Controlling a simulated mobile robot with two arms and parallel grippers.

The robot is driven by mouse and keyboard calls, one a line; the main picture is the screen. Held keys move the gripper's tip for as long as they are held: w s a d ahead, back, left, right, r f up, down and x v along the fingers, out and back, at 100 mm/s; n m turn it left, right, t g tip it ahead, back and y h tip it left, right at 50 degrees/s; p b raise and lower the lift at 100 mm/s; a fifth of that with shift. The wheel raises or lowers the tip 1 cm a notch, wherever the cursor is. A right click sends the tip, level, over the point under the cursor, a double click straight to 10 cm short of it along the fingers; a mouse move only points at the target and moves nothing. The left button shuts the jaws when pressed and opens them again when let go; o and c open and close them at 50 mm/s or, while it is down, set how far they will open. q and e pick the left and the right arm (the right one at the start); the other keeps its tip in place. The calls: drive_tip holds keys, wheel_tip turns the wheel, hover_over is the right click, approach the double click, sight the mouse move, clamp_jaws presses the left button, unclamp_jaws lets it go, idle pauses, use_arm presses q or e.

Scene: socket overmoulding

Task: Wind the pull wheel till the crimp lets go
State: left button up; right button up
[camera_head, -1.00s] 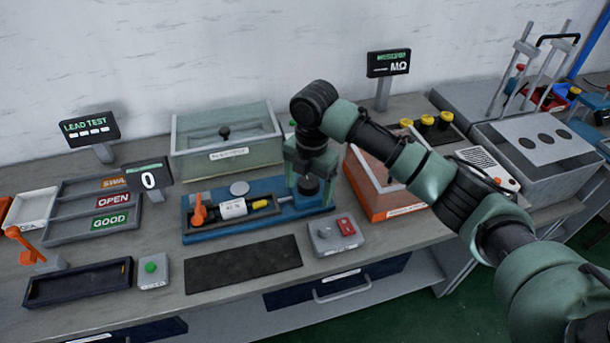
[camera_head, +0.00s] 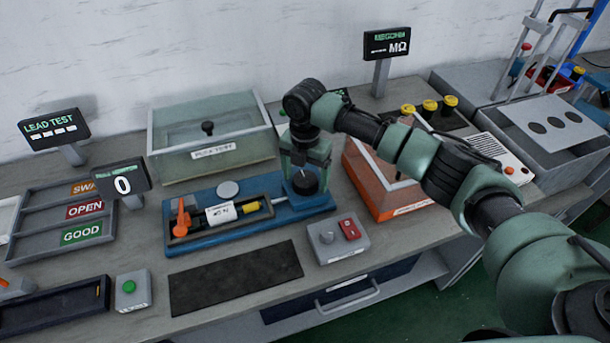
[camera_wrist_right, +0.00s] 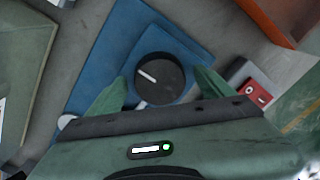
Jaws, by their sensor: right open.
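The pull wheel (camera_head: 305,183) is a round black knob at the right end of the blue pull fixture (camera_head: 190,246). In the right wrist view the wheel (camera_wrist_right: 160,78) shows a white mark pointing to the upper left. My right gripper (camera_head: 305,163) is open above the wheel, with its green fingers (camera_wrist_right: 163,86) to either side and gaps showing. The fixture's tray holds a white-labelled piece (camera_head: 219,214) with a yellow part (camera_head: 250,207), and an orange lever (camera_head: 181,218) stands at its left. Crimp details are too small to tell. My left gripper is out of view.
A small display (camera_head: 122,184) reads 0. A grey box with a red switch (camera_head: 348,228) stands just right of the fixture's front. An orange-framed box (camera_head: 390,205) is close on the right, and a glass-walled box (camera_head: 210,140) is behind. A dark mat (camera_head: 235,278) lies empty in front.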

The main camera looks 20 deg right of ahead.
drive_tip(key=shift+f, duration=0.15)
drive_tip(key=c, duration=1.4)
drive_tip(key=shift+o, duration=0.2)
drive_tip(key=shift+r+m+p, duration=0.2)
drive_tip(key=shift+m+p, duration=0.5)
drive_tip(key=shift+p, duration=0.3)
drive_tip(key=m+p, duration=0.7)
drive_tip(key=m, duration=0.1)
drive_tip(key=shift+a+m+p, duration=0.1)
drive_tip(key=shift+m+p, duration=0.2)
drive_tip(key=shift+p, duration=0.1)
drive_tip(key=m+p, duration=0.4)
drive_tip(key=m, duration=0.2)
use_arm(q)
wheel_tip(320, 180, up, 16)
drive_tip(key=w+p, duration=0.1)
drive_tip(key=p, duration=0.1)
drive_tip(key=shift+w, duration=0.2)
use_arm(e)
drive_tip(key=m, duration=0.5)
drive_tip(key=shift+f+m, duration=0.1)
drive_tip(key=shift+m, duration=0.3)
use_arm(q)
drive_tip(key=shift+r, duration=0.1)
use_arm(e)
drive_tip(key=shift+w, duration=0.1)
